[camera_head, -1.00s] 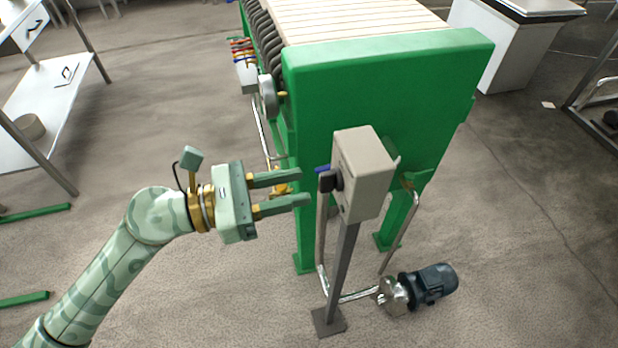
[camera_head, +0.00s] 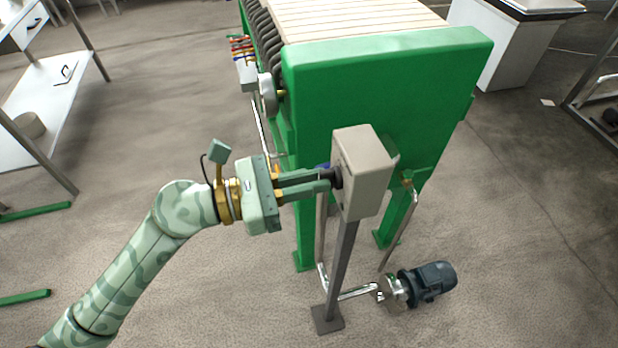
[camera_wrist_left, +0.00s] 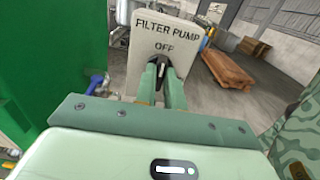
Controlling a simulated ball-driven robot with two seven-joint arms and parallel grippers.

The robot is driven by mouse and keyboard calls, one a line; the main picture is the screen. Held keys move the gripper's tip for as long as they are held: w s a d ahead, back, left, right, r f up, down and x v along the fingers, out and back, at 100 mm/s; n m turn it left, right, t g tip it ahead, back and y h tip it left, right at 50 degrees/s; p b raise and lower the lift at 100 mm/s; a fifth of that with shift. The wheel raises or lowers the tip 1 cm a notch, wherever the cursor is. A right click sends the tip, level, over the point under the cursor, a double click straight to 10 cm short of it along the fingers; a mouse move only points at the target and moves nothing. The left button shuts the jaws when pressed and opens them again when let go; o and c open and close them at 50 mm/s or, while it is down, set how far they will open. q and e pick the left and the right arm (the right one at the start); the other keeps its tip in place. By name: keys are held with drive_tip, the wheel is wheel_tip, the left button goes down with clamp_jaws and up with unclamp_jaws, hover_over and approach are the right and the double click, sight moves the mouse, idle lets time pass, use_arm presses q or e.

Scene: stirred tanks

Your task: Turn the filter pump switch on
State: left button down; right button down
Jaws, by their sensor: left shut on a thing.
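The filter pump switch box (camera_head: 366,172) is a beige box on a grey post in front of the green filter press. In the left wrist view its face (camera_wrist_left: 165,36) reads "FILTER PUMP" above "OFF". The black switch knob (camera_wrist_left: 152,84) sits below the lettering, and its dark edge shows in the head view (camera_head: 337,177). My left gripper (camera_head: 326,180) is at the box's face, shut on the knob, with one finger on each side; the fingers also show in the wrist view (camera_wrist_left: 160,92). The fingers hide part of the knob. My right gripper is not in view.
The green filter press (camera_head: 385,90) stands right behind the box. A blue-handled valve (camera_wrist_left: 96,84) is close left of the fingers in the wrist view. A pump motor (camera_head: 428,283) sits on the floor beside the post.

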use_arm(q)
drive_tip(key=shift+r+n+p, duration=0.25)
drive_tip(key=shift+n+p, duration=1.05)
drive_tip(key=shift+p, duration=0.1)
drive_tip(key=shift+w+a+f+n+p, duration=0.1)
drive_tip(key=shift+f+n+p, duration=0.05)
drive_tip(key=shift+n+p, duration=2.1)
drive_tip(key=shift+w+d+f+n+p, duration=0.1)
drive_tip(key=shift+n+p, duration=1.4)
drive_tip(key=shift+n, duration=1.3)
drive_tip(key=shift+a+f+n+p, duration=0.1)
drive_tip(key=shift+f+n+p, duration=0.05)
drive_tip(key=shift+n+p, duration=2.1)
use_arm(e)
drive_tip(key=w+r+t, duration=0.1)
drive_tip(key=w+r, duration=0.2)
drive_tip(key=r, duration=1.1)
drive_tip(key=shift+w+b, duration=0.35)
use_arm(q)
drive_tip(key=shift+n, duration=0.4)
drive_tip(key=c, duration=1.5)
unclamp_jaws()
drive_tip(key=shift+f, duration=0.1)
